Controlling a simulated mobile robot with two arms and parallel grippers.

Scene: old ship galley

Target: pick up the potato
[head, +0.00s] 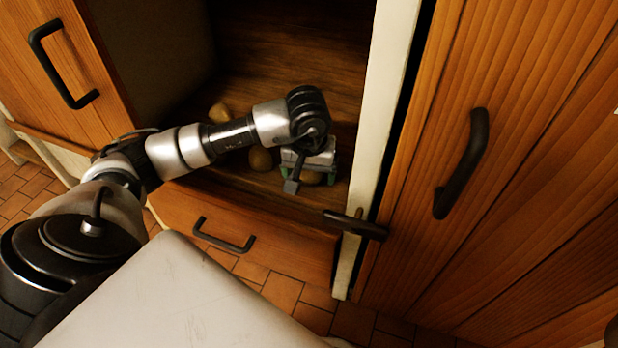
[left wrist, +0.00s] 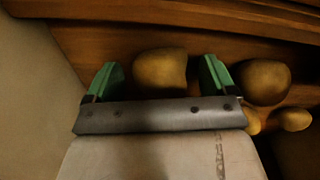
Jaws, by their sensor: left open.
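My left gripper (head: 309,173) is open inside the wooden cabinet, low over its floor. In the left wrist view its two green fingers stand apart, with a brown potato (left wrist: 160,70) in the gap between them. In the head view a potato (head: 311,178) shows only partly under the gripper. A second larger potato (left wrist: 263,82) lies just right of the right finger. My right gripper is not seen.
More potatoes lie in the cabinet, one (head: 219,112) farther back and one (head: 261,159) beside the gripper. A pale door post (head: 378,130) stands close to the gripper's right. A drawer (head: 250,232) is below. A wooden door (head: 540,120) fills the right.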

